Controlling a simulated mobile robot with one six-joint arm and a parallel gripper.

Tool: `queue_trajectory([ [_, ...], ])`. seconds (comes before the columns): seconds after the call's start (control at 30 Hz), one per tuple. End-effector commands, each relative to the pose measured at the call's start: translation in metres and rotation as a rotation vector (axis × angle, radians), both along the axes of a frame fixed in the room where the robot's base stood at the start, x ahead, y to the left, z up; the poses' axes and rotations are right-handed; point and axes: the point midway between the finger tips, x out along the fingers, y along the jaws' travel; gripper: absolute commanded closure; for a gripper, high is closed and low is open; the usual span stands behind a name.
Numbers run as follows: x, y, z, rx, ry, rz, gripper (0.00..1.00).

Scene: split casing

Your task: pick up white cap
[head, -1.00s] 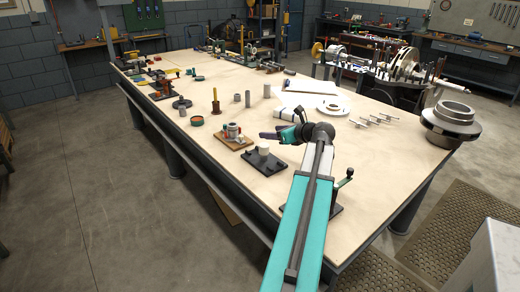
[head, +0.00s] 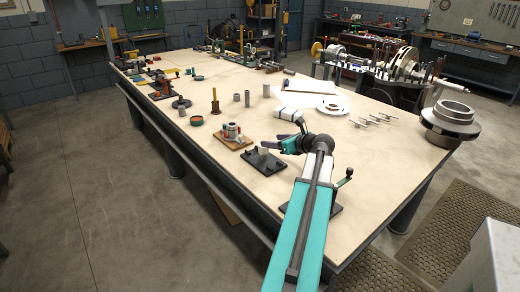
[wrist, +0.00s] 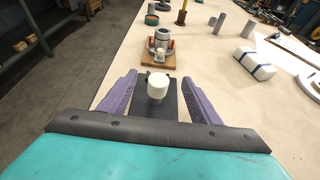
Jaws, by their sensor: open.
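The white cap (wrist: 157,86) is a short, pale cylinder standing upright on a dark base plate (wrist: 172,114). In the head view the cap (head: 263,151) is small and partly covered by my gripper, and the black plate (head: 262,172) lies near the table's front left edge. My gripper (wrist: 158,76) is open, its two purple fingers apart on either side of the cap in the wrist view, with visible gaps between. In the head view my gripper (head: 271,143) is right at the cap. I cannot tell the exact height of the fingers against it.
Just beyond the plate a wooden board (wrist: 158,62) carries a grey fixture with orange parts. A white block with dark blue bands (wrist: 258,64) lies to the right. A green-rimmed round dish (head: 196,120) and grey cylinders stand farther off. The table's left edge is close.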

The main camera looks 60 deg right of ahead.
Motion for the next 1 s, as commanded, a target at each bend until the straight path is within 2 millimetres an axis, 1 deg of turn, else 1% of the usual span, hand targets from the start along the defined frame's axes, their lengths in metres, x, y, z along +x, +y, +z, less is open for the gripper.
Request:
queue_trajectory([
  [0.1, 0.0, 0.0, -0.014, 0.002, 0.0, 0.0, 0.43],
  [0.3, 0.0, 0.0, -0.035, 0.002, -0.001, 0.0, 0.43],
  [0.43, 0.01, -0.003, -0.037, 0.0, 0.0, 0.002, 0.43],
  [0.83, 0.013, -0.003, -0.038, -0.001, 0.0, 0.001, 0.43],
  [1.0, 0.021, -0.007, -0.041, 0.0, 0.0, 0.002, 0.43],
])
